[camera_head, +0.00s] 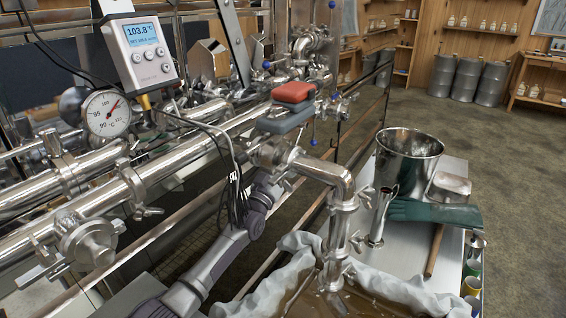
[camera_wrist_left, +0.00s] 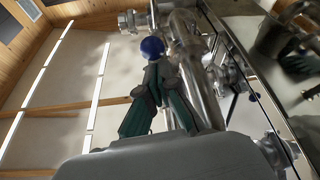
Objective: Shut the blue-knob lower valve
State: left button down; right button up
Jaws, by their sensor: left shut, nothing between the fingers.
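Small blue ball knobs on levers sit along the evaporator's steel pipework. I cannot tell for sure which one belongs to the lower valve. In the left wrist view, a blue knob (camera_wrist_left: 152,48) sits right at the fingertips of my left gripper (camera_wrist_left: 157,68). Its dark green fingers are together with nothing between them; I cannot tell whether they touch the knob. The lever behind is mostly hidden. My right gripper is not in view.
Thick steel pipes, a dial gauge (camera_head: 107,113) and a digital display (camera_head: 140,52) crowd the left. A bent outlet pipe (camera_head: 342,205) stands right of my arm. A table (camera_head: 455,165) holds a steel pot (camera_head: 408,165) and a green glove (camera_head: 435,213). Floor beyond is open.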

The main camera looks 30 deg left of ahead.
pick_arm(q)
notch_tip(320, 180, up, 10)
jog(key=f, duration=0.1)
jog(key=s+d+f+m+g+b, duration=0.15)
jog(key=s+f+m+g, duration=0.3)
jog(key=s, duration=0.65)
jog(key=w+f+p, duration=0.1)
jog(key=w+f, duration=0.2)
jog(key=w, duration=0.8)
jog(key=shift+w+a+f+t, duration=0.2)
jog(key=shift+a+f+t, duration=0.05)
jog(key=shift+a+t, duration=0.1)
jog(key=shift+f, duration=0.1)
